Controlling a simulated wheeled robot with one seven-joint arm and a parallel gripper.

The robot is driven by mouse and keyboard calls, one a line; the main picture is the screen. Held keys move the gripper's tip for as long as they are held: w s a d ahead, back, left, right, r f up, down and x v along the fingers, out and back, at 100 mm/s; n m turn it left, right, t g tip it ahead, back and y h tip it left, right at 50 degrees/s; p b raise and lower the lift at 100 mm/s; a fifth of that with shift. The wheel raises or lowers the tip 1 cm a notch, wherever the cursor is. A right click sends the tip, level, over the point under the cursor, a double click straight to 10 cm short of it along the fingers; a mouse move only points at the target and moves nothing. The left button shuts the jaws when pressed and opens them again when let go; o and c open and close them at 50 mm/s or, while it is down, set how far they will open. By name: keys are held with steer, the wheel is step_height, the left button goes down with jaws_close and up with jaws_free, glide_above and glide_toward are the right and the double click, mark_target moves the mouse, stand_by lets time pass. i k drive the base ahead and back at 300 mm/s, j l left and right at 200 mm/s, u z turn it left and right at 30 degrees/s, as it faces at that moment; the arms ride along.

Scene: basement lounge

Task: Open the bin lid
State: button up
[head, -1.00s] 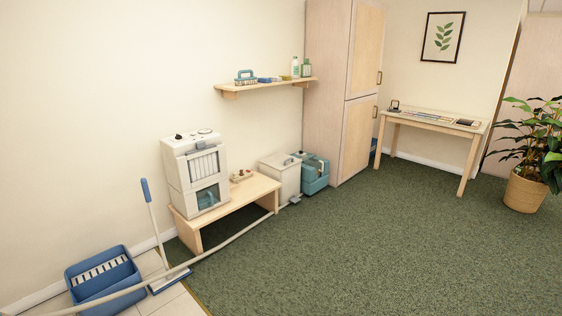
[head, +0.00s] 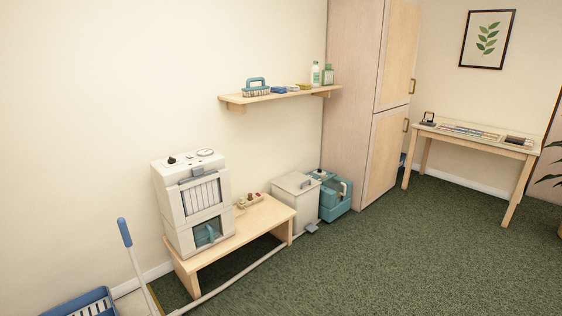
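The bin (head: 296,205) looks to be the light grey box on the floor in the head view, right of the low wooden bench. My gripper is not in the head view.
A hose (head: 245,270) lies along the carpet before the bench. A teal machine (head: 335,196) stands beside a tall cabinet (head: 352,110). Green carpet (head: 420,260) is clear in front.

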mark_target(296, 184)
steer(key=i, duration=2.45)
steer(key=i+u, duration=0.1)
steer(key=i, duration=0.4)
steer(key=i+l+u, duration=0.1)
steer(key=i, duration=0.35)
steer(key=i+l+u, duration=0.1)
steer(key=i, duration=0.4)
steer(key=i+l+u, duration=0.1)
steer(key=i, duration=0.35)
steer(key=i+l, duration=0.3)
steer(key=i, duration=0.15)
steer(key=i+l+u, duration=0.3)
steer(key=i, duration=0.15)
steer(key=j, duration=0.1)
